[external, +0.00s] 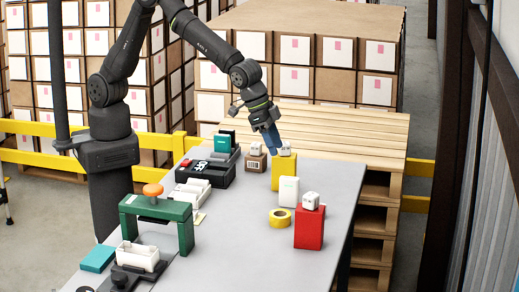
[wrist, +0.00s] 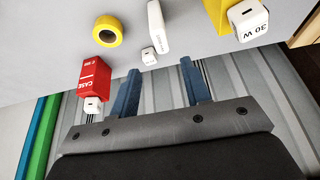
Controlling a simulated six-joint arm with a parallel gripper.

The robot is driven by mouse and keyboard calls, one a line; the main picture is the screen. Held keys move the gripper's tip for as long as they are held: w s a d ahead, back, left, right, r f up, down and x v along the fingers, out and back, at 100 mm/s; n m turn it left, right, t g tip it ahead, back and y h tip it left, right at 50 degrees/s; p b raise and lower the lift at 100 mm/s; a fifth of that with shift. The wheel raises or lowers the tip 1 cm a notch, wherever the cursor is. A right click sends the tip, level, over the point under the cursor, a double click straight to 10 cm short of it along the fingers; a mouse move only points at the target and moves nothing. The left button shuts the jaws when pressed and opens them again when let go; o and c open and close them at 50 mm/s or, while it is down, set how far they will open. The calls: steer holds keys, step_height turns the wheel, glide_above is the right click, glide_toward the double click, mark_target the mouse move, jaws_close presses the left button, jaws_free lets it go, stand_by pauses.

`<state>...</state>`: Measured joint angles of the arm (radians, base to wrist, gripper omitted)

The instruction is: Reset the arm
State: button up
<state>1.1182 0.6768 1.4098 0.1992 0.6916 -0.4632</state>
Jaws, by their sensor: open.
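My gripper (external: 271,141) has blue fingers and is open and empty; they also show apart in the wrist view (wrist: 159,68). In the external view it hangs by the top of a yellow carton (external: 284,173), close to the white charger (external: 286,149) on it; I cannot tell whether they touch. In the wrist view the yellow carton (wrist: 217,14) and its charger (wrist: 250,20), marked 30 W, lie at upper right, outside the fingers. A red carton (external: 309,228) bears another white charger (external: 310,201).
A white carton (external: 289,191) and a yellow tape roll (external: 280,218) stand between the red and yellow cartons. A brown box (external: 255,167), black tray (external: 208,169) and green frame (external: 157,218) with an orange knob are further left. The grey tabletop (external: 240,250) is clear in front.

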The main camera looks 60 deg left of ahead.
mark_target(289, 178)
steer(key=x, duration=1.2)
steer(key=shift+r, duration=1.35)
steer(key=shift+f, duration=0.1)
